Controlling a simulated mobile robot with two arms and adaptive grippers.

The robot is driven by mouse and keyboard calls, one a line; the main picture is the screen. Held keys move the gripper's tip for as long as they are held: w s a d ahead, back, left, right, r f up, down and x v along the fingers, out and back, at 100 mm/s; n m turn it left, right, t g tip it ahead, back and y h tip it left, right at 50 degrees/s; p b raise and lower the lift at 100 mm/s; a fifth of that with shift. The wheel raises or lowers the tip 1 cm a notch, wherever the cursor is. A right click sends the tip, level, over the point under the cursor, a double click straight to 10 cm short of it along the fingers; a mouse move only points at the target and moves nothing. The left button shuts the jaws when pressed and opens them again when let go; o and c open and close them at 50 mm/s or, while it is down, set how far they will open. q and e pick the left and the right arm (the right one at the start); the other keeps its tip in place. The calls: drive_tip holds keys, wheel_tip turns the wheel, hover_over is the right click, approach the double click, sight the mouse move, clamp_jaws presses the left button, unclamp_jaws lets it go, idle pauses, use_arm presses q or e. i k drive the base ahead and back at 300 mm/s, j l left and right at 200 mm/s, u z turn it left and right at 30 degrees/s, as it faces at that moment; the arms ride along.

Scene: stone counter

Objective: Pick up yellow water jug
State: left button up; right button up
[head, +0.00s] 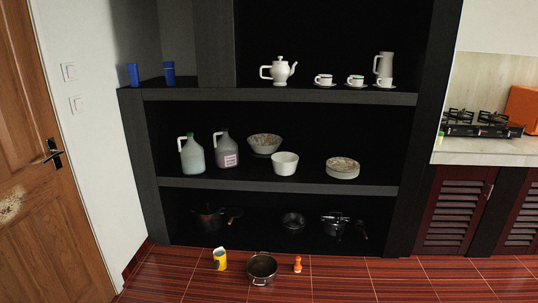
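A small yellow container (220,261) with a pale top stands on the red tiled floor in front of the shelf unit, left of a metal pot. It is too small to tell for sure that it is a water jug. Two handled jugs stand on the middle shelf: a whitish-green one (193,157) and a greyish-pink one (227,156) with a label. Neither looks yellow. Neither of my grippers is in view.
A metal pot (262,268) and a small orange item (297,264) stand on the floor. The dark shelf unit (280,96) holds bowls, plates, cups and pans. A door (35,150) is at left, a stove (482,124) at right.

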sight(220, 256)
drive_tip(key=i+j+u, duration=0.1)
drive_tip(key=i+u, duration=0.25)
drive_tip(key=i, duration=0.25)
drive_tip(key=i+l+u, duration=0.1)
drive_tip(key=i+u, duration=0.25)
drive_tip(key=i, duration=0.25)
drive_tip(key=i+l+u, duration=0.3)
drive_tip(key=i, duration=0.3)
